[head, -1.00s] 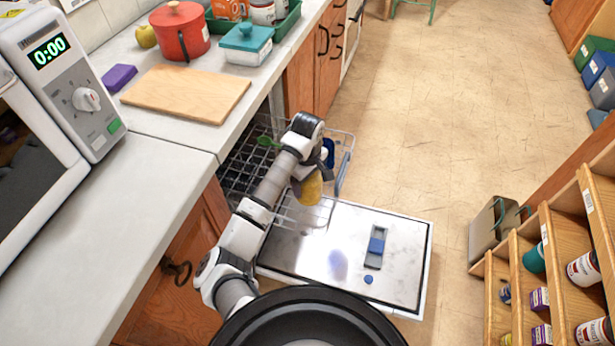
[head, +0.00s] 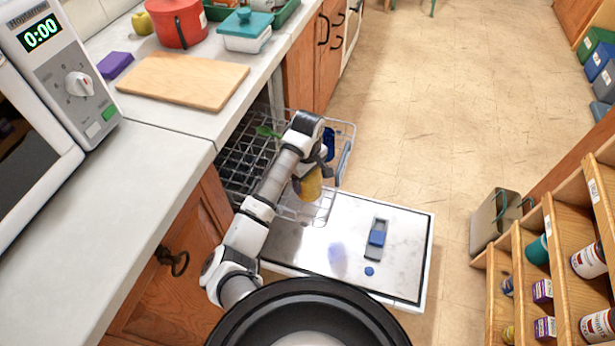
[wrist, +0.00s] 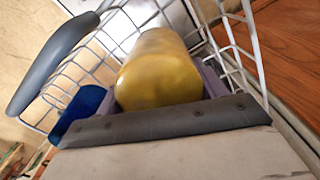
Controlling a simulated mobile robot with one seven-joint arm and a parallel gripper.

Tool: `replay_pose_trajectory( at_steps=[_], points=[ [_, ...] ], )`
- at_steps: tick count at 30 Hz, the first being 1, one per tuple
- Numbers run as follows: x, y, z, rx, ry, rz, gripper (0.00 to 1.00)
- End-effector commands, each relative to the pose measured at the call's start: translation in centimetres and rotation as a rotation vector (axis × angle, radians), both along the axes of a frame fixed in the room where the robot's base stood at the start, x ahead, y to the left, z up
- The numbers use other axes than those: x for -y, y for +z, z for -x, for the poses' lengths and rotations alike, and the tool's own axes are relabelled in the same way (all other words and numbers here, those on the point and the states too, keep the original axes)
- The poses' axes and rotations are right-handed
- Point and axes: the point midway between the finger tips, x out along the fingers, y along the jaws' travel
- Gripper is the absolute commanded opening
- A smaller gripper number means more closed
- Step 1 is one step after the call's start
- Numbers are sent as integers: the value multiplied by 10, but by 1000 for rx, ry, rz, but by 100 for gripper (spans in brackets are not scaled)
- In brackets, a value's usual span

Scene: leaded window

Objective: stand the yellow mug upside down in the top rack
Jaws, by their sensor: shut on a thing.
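The yellow mug (head: 311,184) is held in my gripper (head: 298,187) at the near end of the top rack (head: 246,160). In the wrist view the yellow mug (wrist: 158,72) lies between the grey fingers, with white rack wires (wrist: 213,50) close around it. My gripper is shut on it. My arm hides part of the rack and mug in the head view. I cannot tell whether the mug touches the rack wires.
A blue item (head: 328,145) stands in the rack's right side, and a green item (head: 267,132) is at its left. The open dishwasher door (head: 335,250) lies below, with a blue-grey dispenser (head: 376,239). The counter (head: 110,205) is on the left; open floor lies to the right.

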Motion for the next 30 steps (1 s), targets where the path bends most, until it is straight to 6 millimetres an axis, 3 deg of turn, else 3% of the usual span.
replay_pose_trajectory(
  at_steps=[16, 17, 18, 23, 30],
  points=[
    [0, -12, 0, 1, 0, -1, 34],
    [0, -11, 0, 0, 0, 0, 71],
    [0, -11, 0, 0, 0, 0, 77],
    [0, -11, 0, 0, 0, 0, 95],
    [0, -11, 0, -1, 0, -1, 95]
  ],
)
